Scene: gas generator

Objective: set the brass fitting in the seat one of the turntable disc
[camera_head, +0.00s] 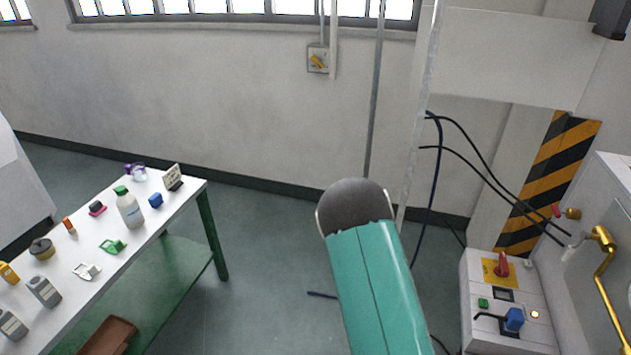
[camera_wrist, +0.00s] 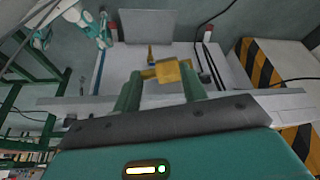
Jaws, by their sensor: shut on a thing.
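In the wrist view my gripper (camera_wrist: 162,76) is shut on the brass fitting (camera_wrist: 168,71), a blocky yellow piece held across the fingertips. A thin brass-coloured upright part (camera_wrist: 150,54) shows just beyond it; I cannot tell whether it belongs to the fitting. The gripper and fitting do not show in the head view, where only my teal arm rises at the lower middle. I cannot make out the turntable disc or its seat one in either view.
A white table (camera_head: 150,243) with bottles and small parts stands at the left. At the right is a control box (camera_head: 507,310) with a red switch (camera_head: 502,265), beside a brass pipe (camera_head: 603,240) and dark cables (camera_head: 490,170). The floor between is mostly clear.

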